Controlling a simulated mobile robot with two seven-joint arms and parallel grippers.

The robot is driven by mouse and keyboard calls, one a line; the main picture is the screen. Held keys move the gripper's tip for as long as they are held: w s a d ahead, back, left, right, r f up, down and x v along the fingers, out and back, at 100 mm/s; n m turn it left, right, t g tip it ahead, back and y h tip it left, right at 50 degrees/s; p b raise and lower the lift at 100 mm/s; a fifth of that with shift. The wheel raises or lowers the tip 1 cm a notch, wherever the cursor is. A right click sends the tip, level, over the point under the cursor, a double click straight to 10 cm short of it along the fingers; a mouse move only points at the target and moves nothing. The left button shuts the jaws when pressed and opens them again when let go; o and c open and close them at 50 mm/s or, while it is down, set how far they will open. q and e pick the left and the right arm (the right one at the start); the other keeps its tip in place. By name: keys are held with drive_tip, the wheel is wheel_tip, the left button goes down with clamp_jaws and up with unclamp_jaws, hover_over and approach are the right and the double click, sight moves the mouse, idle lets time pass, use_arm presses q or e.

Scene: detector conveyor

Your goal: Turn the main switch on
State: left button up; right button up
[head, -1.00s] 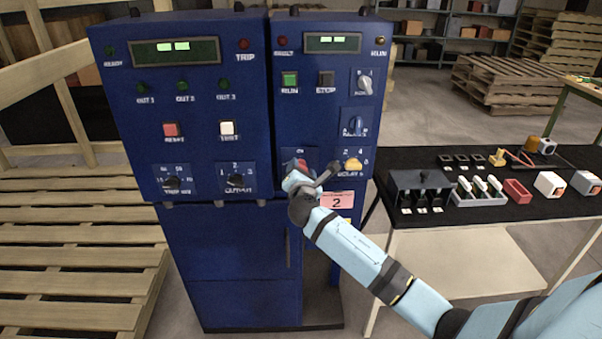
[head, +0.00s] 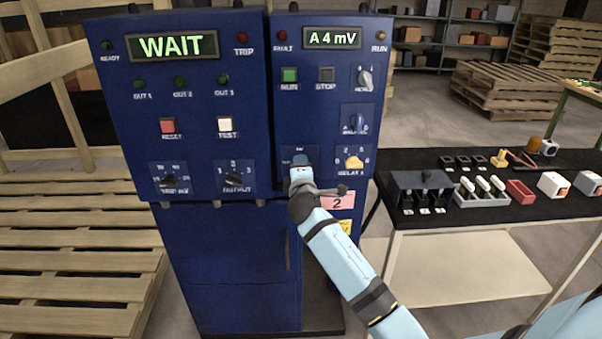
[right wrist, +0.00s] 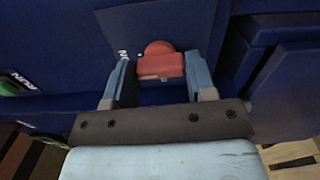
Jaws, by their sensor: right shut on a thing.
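The main switch is a red knob (right wrist: 160,62) on the lower part of the right-hand blue cabinet (head: 325,110). In the right wrist view it sits between the two fingers of my right gripper (right wrist: 158,72), which is shut on it. In the head view my right gripper (head: 300,170) covers the knob; only part of the switch's blue plate (head: 298,153) shows above it. The left display (head: 177,47) reads WAIT and the right display (head: 332,38) reads A 4 mV. My left gripper is out of view.
A yellow relay knob (head: 353,163) lies just right of the gripper. A pink label (head: 337,202) with a 2 is below. A black-topped table (head: 440,222) with switches and boxes stands at the right. Wooden pallets (head: 75,262) lie at the left.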

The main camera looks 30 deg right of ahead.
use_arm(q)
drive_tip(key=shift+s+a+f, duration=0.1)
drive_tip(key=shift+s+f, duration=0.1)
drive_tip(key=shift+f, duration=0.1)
use_arm(e)
drive_tip(key=shift+m, duration=0.5)
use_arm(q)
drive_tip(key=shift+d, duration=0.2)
use_arm(e)
drive_tip(key=o, duration=0.9)
drive_tip(key=shift+o, duration=0.2)
drive_tip(key=shift+s+a, duration=0.1)
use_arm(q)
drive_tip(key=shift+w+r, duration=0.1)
use_arm(e)
drive_tip(key=v, duration=1.3)
drive_tip(key=shift+s+a, duration=0.2)
drive_tip(key=shift+s, duration=0.05)
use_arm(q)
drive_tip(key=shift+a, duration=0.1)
use_arm(e)
drive_tip(key=shift+f, duration=0.15)
